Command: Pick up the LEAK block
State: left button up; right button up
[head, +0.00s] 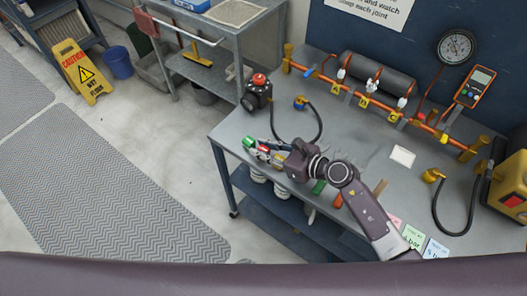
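Small coloured blocks lie at the left front edge of the grey workbench (360,150): a green block (249,142), a red and white block (263,153) and a yellowish block (278,158). No lettering is legible, so I cannot tell which is the LEAK block. My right gripper (273,151) reaches in from the right, low over these blocks. Its fingers overlap the blocks in the picture and are too small and dark to tell open from shut. My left gripper is not in view.
A pipe rig with a black cylinder (378,78) and a gauge (457,47) stand at the back. A black device with a red knob (257,92) is at the left corner. Cards (412,237) lie at the front right. A yellow floor sign (80,72) stands beyond open floor.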

grip_shut()
